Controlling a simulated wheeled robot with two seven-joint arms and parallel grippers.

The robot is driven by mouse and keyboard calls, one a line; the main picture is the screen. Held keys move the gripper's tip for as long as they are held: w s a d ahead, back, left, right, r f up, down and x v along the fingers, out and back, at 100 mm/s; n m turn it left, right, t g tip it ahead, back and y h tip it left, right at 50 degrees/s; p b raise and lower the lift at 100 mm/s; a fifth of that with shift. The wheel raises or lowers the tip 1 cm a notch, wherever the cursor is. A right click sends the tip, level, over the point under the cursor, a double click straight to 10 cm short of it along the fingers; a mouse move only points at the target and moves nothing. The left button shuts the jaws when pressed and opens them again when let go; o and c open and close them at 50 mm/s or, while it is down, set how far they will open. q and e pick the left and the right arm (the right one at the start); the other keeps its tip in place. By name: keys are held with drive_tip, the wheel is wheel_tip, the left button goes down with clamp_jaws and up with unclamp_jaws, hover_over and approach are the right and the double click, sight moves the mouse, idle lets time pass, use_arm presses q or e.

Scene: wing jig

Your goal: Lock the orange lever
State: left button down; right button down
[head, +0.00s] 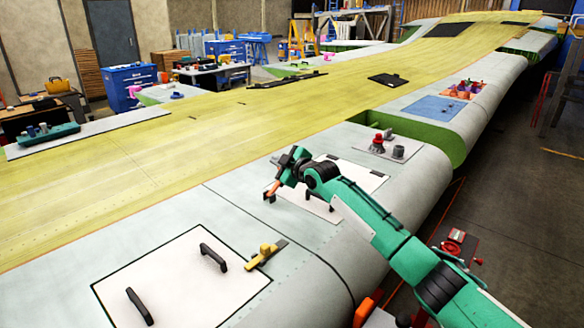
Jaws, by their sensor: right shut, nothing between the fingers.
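My right gripper (280,177) comes in from the right on a green and black arm and is over the wing's pale skin. Its fingers are small in view and look closed, with nothing seen held between them. The orange lever (272,188) shows just below the fingertips, close to or touching them; I cannot tell which. It stands at the left edge of a small white panel (322,207), and its lower part and base are partly hidden. Whether it is locked is too small to tell. My left gripper is not in view.
A large white panel (165,285) with two black handles lies at the front left, with a yellow latch (263,254) at its right edge. Red and grey parts stand on a white plate (370,152) behind my right arm. The yellow wing skin (150,165) beyond is mostly clear.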

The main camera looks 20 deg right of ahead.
drive_tip(key=f+b+v, duration=0.1)
drive_tip(key=b+v, duration=0.1)
drive_tip(key=v, duration=0.6)
drive_tip(key=shift+s+d+r+b, duration=0.2)
drive_tip(key=shift+s+d+b, duration=0.1)
drive_tip(key=shift+d, duration=0.2)
